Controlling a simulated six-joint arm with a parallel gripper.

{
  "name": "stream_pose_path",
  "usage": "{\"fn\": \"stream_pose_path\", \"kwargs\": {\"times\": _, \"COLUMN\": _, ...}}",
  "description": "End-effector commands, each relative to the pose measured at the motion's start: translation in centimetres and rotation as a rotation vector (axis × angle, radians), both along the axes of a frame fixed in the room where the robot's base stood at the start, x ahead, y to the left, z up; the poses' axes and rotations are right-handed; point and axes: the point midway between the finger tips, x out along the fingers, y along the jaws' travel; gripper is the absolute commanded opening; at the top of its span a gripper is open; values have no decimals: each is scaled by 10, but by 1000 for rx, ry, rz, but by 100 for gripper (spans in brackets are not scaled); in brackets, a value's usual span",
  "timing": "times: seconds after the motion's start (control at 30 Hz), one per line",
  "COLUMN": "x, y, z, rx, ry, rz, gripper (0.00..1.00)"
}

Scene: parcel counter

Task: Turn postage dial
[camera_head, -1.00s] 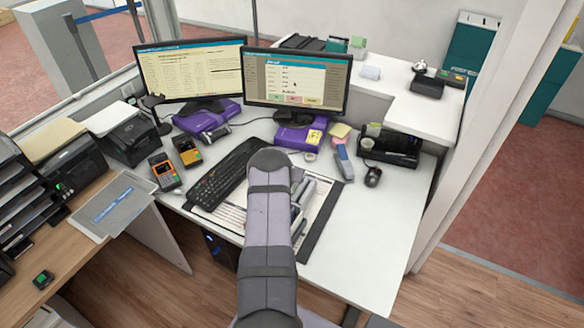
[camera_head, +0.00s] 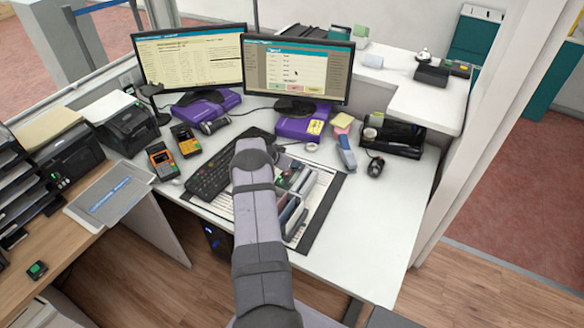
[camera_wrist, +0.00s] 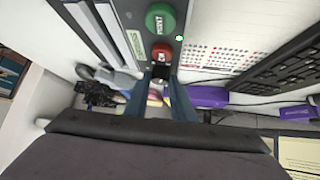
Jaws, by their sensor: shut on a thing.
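The grey postage machine (camera_head: 298,190) lies on the desk mat, partly behind my arm in the head view. In the wrist view its dark panel (camera_wrist: 125,15) carries a green button (camera_wrist: 160,18) marked PRINT and a red button (camera_wrist: 163,52). A small dark knob, seemingly the postage dial (camera_wrist: 159,73), is just below the red button. My gripper (camera_wrist: 160,77) is shut on this knob, with one finger on either side. Its pointer or marks are too small to read. My arm hides the gripper and dial in the head view.
The black keyboard (camera_head: 210,180) lies close to the left of my arm. A printed sheet with red dots (camera_wrist: 215,55) lies beside the machine. Two monitors (camera_head: 297,72) stand behind. The desk's right side (camera_head: 375,220) is clear.

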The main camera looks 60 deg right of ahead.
Motion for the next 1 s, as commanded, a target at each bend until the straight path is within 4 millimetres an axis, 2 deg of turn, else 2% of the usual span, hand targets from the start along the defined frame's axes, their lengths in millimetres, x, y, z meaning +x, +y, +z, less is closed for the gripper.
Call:
{"fn": "stream_pose_path", "kwargs": {"times": 0.33, "x": 2, "y": -1, "z": 0, "rx": -2, "ry": -1, "rz": -104, "gripper": 0}}
{"fn": "stream_pose_path", "kwargs": {"times": 0.83, "x": 2, "y": 0, "z": 1, "rx": 3, "ry": 1, "rz": -121, "gripper": 0}}
{"fn": "stream_pose_path", "kwargs": {"times": 0.87, "x": 2, "y": 0, "z": 1, "rx": 3, "ry": 1, "rz": -121, "gripper": 27}}
{"fn": "stream_pose_path", "kwargs": {"times": 0.9, "x": 2, "y": 0, "z": 1, "rx": 3, "ry": 1, "rz": -121, "gripper": 37}}
{"fn": "stream_pose_path", "kwargs": {"times": 0.93, "x": 2, "y": 0, "z": 1, "rx": 3, "ry": 1, "rz": -121, "gripper": 41}}
{"fn": "stream_pose_path", "kwargs": {"times": 1.0, "x": 2, "y": 0, "z": 1, "rx": 4, "ry": 0, "rz": -121, "gripper": 41}}
